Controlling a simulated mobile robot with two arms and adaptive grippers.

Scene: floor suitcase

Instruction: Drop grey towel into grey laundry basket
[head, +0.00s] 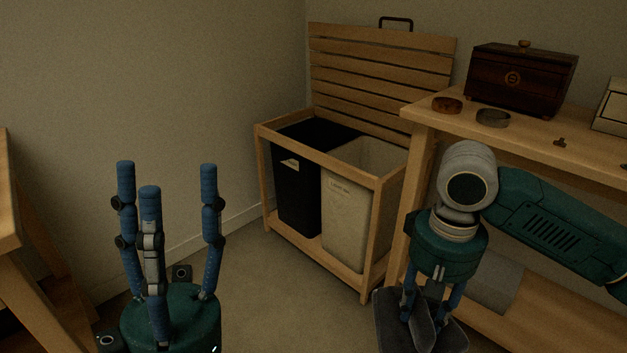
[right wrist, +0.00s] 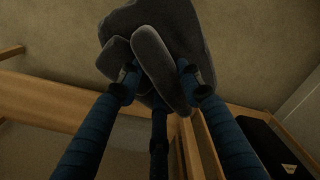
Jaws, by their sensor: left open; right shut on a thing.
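The grey towel (head: 392,320) hangs folded in my right gripper (head: 430,312), low in front of the bench at the lower right. In the right wrist view, the dark grey towel (right wrist: 190,32) is pinched between the blue fingers (right wrist: 158,70). The pale grey laundry basket (head: 346,222) is the right-hand bin in a wooden frame, open at the top. The towel is nearer to me and to the right of the basket, outside it. My left gripper (head: 166,180) is open and empty, fingers pointing up, at the lower left.
A black bin (head: 296,190) stands beside the pale one, in the wooden frame (head: 372,272) with its slatted lid (head: 380,75) raised. A wooden bench (head: 520,128) at the right bears a dark box (head: 520,78) and small dishes. Floor before the frame is clear.

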